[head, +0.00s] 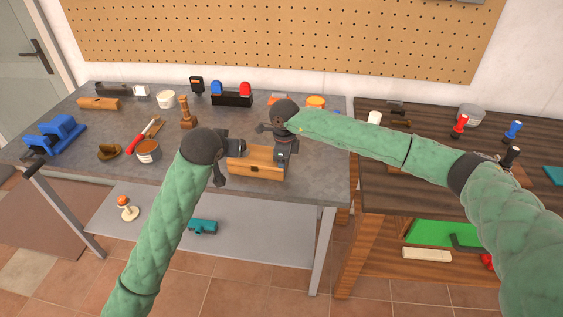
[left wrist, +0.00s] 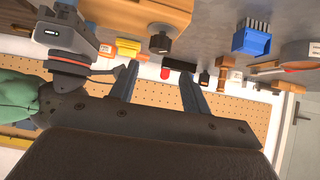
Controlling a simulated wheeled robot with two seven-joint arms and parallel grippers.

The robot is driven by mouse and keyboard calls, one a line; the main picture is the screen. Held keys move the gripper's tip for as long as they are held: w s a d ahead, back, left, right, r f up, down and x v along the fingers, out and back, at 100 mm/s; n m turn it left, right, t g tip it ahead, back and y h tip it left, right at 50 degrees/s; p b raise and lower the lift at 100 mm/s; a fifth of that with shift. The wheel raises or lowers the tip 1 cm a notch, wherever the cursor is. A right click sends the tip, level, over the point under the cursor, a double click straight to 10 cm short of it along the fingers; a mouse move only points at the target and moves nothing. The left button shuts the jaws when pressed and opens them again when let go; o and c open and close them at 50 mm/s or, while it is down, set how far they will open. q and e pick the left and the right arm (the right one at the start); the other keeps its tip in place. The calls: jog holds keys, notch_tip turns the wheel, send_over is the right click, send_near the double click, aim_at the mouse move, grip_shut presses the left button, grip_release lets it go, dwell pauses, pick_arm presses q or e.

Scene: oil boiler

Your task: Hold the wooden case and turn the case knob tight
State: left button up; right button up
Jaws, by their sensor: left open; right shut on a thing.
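The wooden case (head: 257,165) sits near the front edge of the grey workbench. In the left wrist view it shows at the top (left wrist: 150,12). My right gripper (head: 284,154) is shut on the case at its right end; its jaws are partly hidden. A small dark piece (left wrist: 160,43), which looks like the case knob, sticks out from the case in the left wrist view. My left gripper (head: 239,145) is by the case's left end. In the left wrist view its two fingers (left wrist: 158,90) are spread with nothing between them, apart from the dark piece.
The grey workbench (head: 230,112) holds a wooden mallet (head: 186,114), an open tin (head: 148,151), a blue vise-like tool (head: 55,136) and a black holder with blue and red tops (head: 231,98). A wooden bench (head: 400,185) stands to the right. Bare bench top lies left of the case.

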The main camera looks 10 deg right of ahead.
pick_arm(q)
jog(key=shift+o, duration=0.8)
jog(key=shift+w+d, duration=0.1)
jog(key=shift+d, duration=0.05)
jog(key=w+d+r+n+g, duration=0.2)
jog(key=w+d+n+g, duration=0.1)
jog(key=w+d+g, duration=0.3)
jog(key=w+a+r+n+g+y, duration=0.3)
jog(key=a+r+n+g, duration=0.1)
jog(key=r+n, duration=0.15)
jog(key=shift+n, duration=0.45)
notch_tip(320, 180, down, 13)
jog(key=shift+r, duration=0.1)
jog(key=c, duration=1)
jog(key=shift+d, duration=0.1)
